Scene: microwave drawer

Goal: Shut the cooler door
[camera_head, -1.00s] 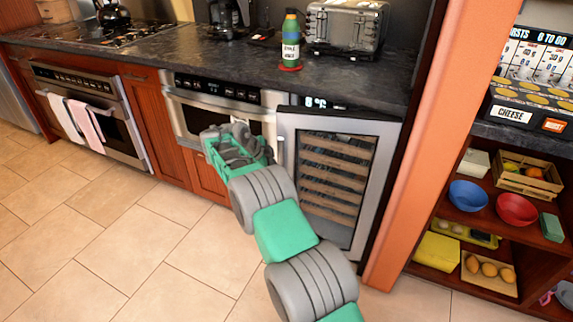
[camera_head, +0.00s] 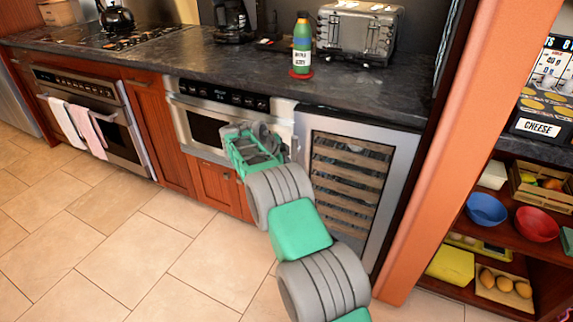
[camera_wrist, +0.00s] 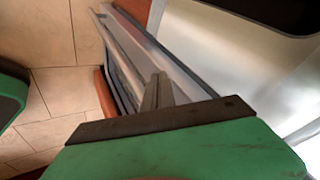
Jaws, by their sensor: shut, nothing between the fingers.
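The cooler door (camera_head: 407,150) has a silver frame and a glass pane with wooden racks behind it. In the head view it sits flush, or nearly so, under the counter at the right of the cabinet row; I cannot tell whether a small gap is left. My gripper (camera_head: 262,146) is beside the door's left edge, in front of the microwave drawer. In the wrist view its fingers (camera_wrist: 157,92) are together and empty, close to a long metal edge (camera_wrist: 150,45) that looks like the door's. Contact is unclear. My arm covers the door's lower left part.
The microwave drawer (camera_head: 205,128) is left of the cooler, and an oven (camera_head: 90,115) with towels is further left. A bottle (camera_head: 302,45) and a toaster (camera_head: 360,33) stand on the counter (camera_head: 240,70). An orange post (camera_head: 455,150) borders the right. The tiled floor at left is clear.

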